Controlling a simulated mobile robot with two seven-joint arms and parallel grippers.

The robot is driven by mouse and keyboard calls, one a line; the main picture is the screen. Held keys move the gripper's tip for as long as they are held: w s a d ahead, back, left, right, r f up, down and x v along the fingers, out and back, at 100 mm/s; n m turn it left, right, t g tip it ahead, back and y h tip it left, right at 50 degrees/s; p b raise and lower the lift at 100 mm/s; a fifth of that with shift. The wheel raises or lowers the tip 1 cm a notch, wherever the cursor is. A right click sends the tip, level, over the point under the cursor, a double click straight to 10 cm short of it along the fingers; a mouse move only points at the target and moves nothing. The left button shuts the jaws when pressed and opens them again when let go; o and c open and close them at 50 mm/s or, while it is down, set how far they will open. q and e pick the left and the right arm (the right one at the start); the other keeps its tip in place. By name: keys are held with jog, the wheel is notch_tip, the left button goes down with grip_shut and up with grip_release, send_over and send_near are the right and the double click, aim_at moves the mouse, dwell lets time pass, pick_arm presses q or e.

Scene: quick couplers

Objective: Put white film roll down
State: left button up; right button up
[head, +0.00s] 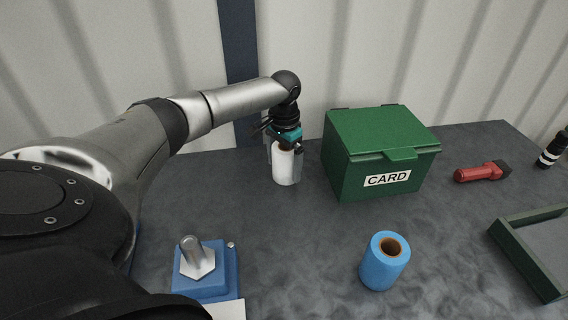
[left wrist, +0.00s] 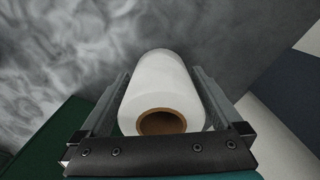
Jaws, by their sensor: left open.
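The white film roll (head: 286,168) stands upright at the back of the dark table, left of the green box. My left gripper (head: 284,158) is above and around it, pointing down. In the left wrist view the white roll (left wrist: 163,90) lies between the two open fingers (left wrist: 160,105), with its brown core end toward the camera. Narrow gaps show beside the roll, so the fingers look apart from it. The roll's base appears to rest on the table. My right gripper is not in view.
A green box labelled CARD (head: 380,150) stands just right of the roll. A blue roll (head: 384,262), a red flashlight-like tool (head: 482,172), a green-edged tray (head: 522,256) and a blue block with a metal fitting (head: 203,272) are also on the table. The wall is close behind.

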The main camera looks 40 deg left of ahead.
pick_arm(q)
notch_tip(320, 180, up, 4)
jog(key=shift+r+p, duration=0.2)
jog(key=shift+p, duration=0.55)
notch_tip(320, 180, up, 8)
jog(key=p, duration=0.2)
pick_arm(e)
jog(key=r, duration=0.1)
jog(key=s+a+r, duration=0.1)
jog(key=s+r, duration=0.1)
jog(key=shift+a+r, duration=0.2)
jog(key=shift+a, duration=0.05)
pick_arm(q)
jog(key=shift+f, duration=0.1)
